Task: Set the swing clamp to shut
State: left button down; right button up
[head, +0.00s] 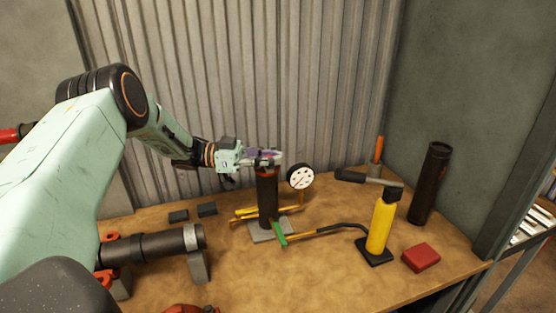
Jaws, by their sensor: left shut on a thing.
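A dark upright post (267,200) with a reddish band near its top stands on a grey base plate (268,236) in the middle of the bench. At its top is a small purple part (264,154), which looks like part of the swing clamp. My left gripper (268,158) reaches in from the left and is shut on this purple part. The fingers cover much of it, so I cannot tell how far the clamp is swung. A green-ended lever (280,234) shows low by the base. My right gripper is not in view.
A white dial gauge (300,176) stands close right of the post. A yellow post (381,222), a red block (421,257), a hammer (368,178) and a dark cylinder (430,184) are to the right. A horizontal dark pipe (153,245) lies front left. Corrugated wall (230,70) is behind.

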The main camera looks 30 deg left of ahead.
pick_arm(q)
jog(key=shift+a+r, duration=0.25)
jog(key=shift+a, duration=0.15)
jog(key=c, duration=1.6)
grip_release()
jog(key=shift+c, duration=0.2)
jog(key=o, duration=0.5)
jog(key=shift+s+a+f, duration=0.1)
jog(key=shift+s+a, duration=0.4)
jog(key=shift+o, duration=0.2)
jog(key=shift+w+d+f, duration=0.1)
jog(key=shift+w+d, duration=0.3)
jog(key=shift+d, duration=0.2)
jog(key=v, duration=1.2)
jog(key=shift+a, duration=0.15)
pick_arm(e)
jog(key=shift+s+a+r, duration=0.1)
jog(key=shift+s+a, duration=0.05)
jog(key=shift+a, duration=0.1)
pick_arm(q)
jog(key=shift+w, duration=0.15)
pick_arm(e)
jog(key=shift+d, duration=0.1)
